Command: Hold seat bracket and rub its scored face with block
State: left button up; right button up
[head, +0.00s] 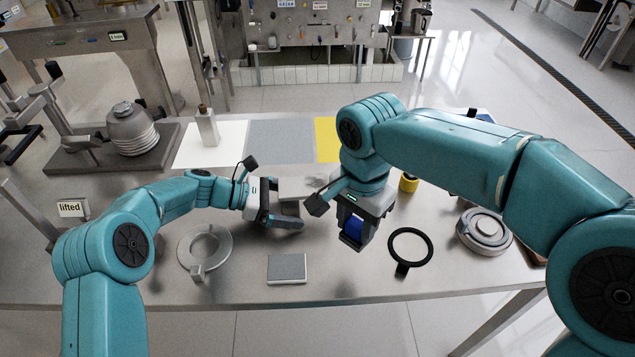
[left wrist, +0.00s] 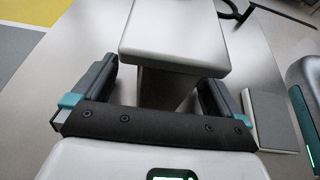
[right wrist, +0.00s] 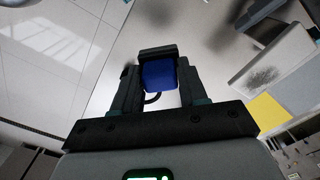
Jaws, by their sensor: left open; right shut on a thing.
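The seat bracket (head: 300,187) is a light grey piece with a flat plate near the table's middle. In the left wrist view its plate (left wrist: 175,38) sits beyond my fingers, and its stem (left wrist: 165,88) stands between them. My left gripper (head: 285,212) is open around the stem. In the right wrist view a dark speckled patch marks the bracket's scored face (right wrist: 264,76). My right gripper (head: 355,232) is shut on a blue block (right wrist: 160,76) with a black end. It holds the block (head: 352,228) to the right of the bracket, apart from it.
A grey rectangular pad (head: 287,268) lies near the front edge, between a metal ring (head: 184,262) and a black ring (head: 424,257). A round metal part (head: 485,230) lies at right. White, grey (head: 280,142) and yellow mats lie behind, with a bottle (head: 207,128).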

pick_arm(q)
jog(key=shift+s+a, duration=0.15)
jog(key=shift+a, duration=1.85)
jog(key=shift+s+a, duration=0.15)
jog(key=shift+a, duration=1.8)
